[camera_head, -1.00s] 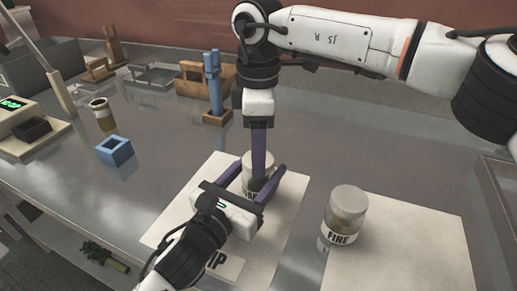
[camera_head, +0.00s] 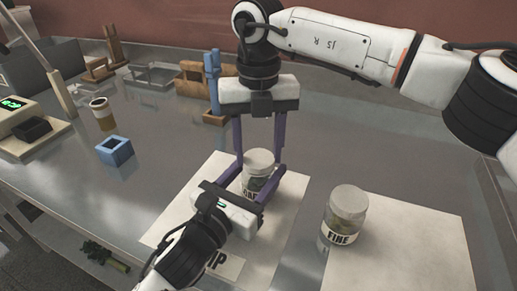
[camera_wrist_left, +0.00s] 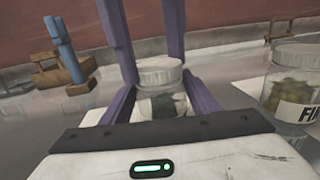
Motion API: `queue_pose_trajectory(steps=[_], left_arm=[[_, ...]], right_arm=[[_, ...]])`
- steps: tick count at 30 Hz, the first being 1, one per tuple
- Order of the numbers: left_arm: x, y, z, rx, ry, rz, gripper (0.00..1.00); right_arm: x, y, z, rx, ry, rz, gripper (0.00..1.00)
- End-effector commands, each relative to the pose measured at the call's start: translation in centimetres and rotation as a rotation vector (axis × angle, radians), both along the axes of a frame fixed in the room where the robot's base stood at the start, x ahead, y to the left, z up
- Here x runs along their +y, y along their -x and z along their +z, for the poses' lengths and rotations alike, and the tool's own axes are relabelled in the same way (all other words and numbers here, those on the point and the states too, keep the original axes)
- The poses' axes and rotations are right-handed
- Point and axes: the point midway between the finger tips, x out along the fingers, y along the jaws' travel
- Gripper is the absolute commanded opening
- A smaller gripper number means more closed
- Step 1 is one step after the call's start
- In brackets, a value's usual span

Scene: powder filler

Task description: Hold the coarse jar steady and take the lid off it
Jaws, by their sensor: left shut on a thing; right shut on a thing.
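The coarse jar (camera_head: 255,188) is a clear jar with a pale lid (camera_head: 259,157), upright on a white mat (camera_head: 182,222). It also shows in the left wrist view (camera_wrist_left: 162,103), its lid (camera_wrist_left: 159,71) on top. My left gripper (camera_head: 254,181) is shut on the jar's body from the near side, one purple finger on each side. My right gripper (camera_head: 260,154) comes down from above and is shut on the lid, a finger on each side. The lid sits on the jar. The label is partly hidden by the left gripper.
The fine jar (camera_head: 345,213), lidded, stands close by on the right at another white mat (camera_head: 410,240). A blue holder (camera_head: 115,151), a cup (camera_head: 102,114) and a scale (camera_head: 30,135) are at the left. A wooden stand with blue tools (camera_head: 213,85) is behind.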

Motion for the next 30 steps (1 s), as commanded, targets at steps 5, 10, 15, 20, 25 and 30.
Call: queue_pose_trajectory(steps=[5, 10, 15, 20, 25, 30], left_arm=[[-0.01, 0.02, -0.17, 0.003, -0.002, 0.0, 0.0], [-0.01, 0.02, -0.18, 0.003, -0.002, 0.0, 0.0], [-0.01, 0.02, -0.18, 0.003, -0.002, 0.0, 0.0], [-0.01, 0.02, -0.19, 0.003, -0.002, 0.0, 0.0], [0.0, 0.01, -0.19, 0.004, -0.001, 0.0, 0.0], [0.01, 0.0, -0.2, 0.004, -0.001, 0.001, 0.0]], right_arm=[[0.08, 0.03, 0.07, -0.001, -0.001, 0.405, 0.22], [0.08, 0.08, 0.1, -0.001, -0.001, 0.797, 0.22], [0.09, 0.11, 0.1, -0.001, -0.001, 1.188, 0.22], [0.08, 0.13, 0.13, -0.002, -0.001, 1.557, 0.22], [0.07, 0.18, 0.17, -0.002, -0.001, 1.947, 0.22], [0.02, 0.19, 0.19, -0.001, 0.0, 2.337, 0.22]])
